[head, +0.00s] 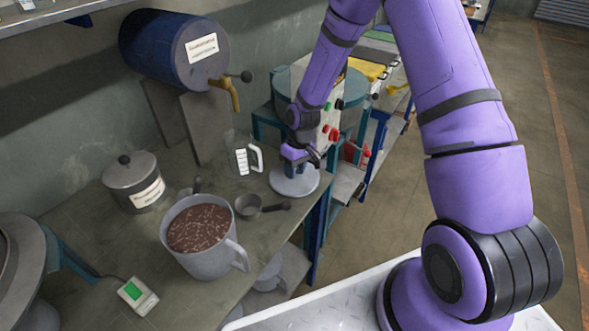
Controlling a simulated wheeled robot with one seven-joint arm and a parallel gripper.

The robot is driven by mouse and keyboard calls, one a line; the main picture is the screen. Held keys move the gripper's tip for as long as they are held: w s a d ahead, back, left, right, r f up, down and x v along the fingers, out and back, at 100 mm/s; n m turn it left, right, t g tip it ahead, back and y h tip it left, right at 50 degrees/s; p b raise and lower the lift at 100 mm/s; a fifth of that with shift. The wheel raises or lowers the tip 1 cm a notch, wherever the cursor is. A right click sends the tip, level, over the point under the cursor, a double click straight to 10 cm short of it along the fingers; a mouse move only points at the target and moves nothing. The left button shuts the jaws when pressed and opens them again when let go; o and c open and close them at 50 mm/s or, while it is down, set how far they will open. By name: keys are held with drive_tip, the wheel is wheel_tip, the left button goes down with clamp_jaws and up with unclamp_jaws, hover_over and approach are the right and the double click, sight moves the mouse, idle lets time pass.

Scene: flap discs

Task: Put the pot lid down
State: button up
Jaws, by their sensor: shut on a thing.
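The pot lid (297,182), a pale grey disc, is at the right end of the workbench, near its edge. My gripper (297,160) is directly above it, pointing down, and is shut on the lid, apparently at its knob; the fingers hide the knob. The lid looks level and at or close to the bench top; I cannot tell whether it touches. A large open pot (205,263) with a handle, full of brown contents, stands to the lower left of the lid.
A scoop (250,206) lies between the pot and lid. A measuring jug (242,158) stands left of my gripper. A small lidded pot (133,182) and a green-screened device (137,295) are further left. A blue barrel (170,48) with a tap overhangs the bench (95,240).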

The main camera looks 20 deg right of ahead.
drive_tip(key=shift+f, duration=0.1)
drive_tip(key=o, duration=1)
drive_tip(key=shift+c, duration=0.2)
wheel_tip(320, 180, up, 8)
drive_tip(key=d, duration=0.1)
drive_tip(key=shift+w+d, duration=0.15)
drive_tip(key=shift+w, duration=0.15)
